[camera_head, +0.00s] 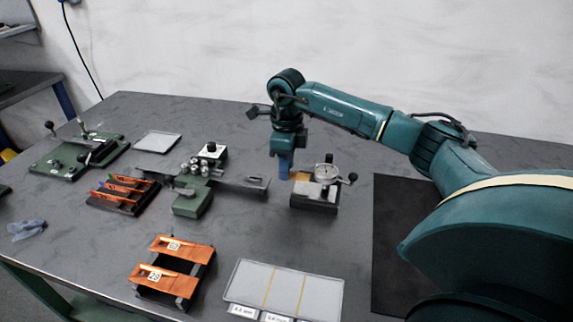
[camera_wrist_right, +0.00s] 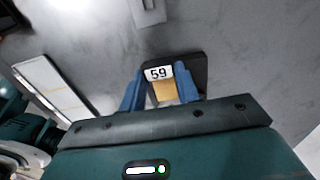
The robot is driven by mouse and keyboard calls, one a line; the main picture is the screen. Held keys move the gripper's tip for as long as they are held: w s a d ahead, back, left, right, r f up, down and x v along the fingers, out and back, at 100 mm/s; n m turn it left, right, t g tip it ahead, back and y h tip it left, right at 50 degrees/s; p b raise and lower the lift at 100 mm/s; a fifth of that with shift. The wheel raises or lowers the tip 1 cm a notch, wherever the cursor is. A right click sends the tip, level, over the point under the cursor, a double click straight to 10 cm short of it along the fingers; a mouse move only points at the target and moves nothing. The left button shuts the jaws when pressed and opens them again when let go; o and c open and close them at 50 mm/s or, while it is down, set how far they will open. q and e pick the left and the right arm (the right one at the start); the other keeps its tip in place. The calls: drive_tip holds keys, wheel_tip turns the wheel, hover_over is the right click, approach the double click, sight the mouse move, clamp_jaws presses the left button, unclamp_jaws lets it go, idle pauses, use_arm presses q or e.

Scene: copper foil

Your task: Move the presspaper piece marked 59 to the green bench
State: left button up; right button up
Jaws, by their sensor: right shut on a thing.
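The presspaper piece marked 59 is a small tan piece (camera_wrist_right: 165,91) with a white label, between the blue fingers in the right wrist view. A green frame (camera_head: 38,296) shows under the grey worktop (camera_head: 240,225). My left gripper is out of view.
Orange pieces (camera_head: 180,248) on a rack and a pale divided tray (camera_head: 248,283) are in front. A black mat (camera_head: 392,235) lies right.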

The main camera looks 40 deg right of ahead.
drive_tip(key=shift+r+p, duration=1.2)
drive_tip(key=shift+r, duration=0.65)
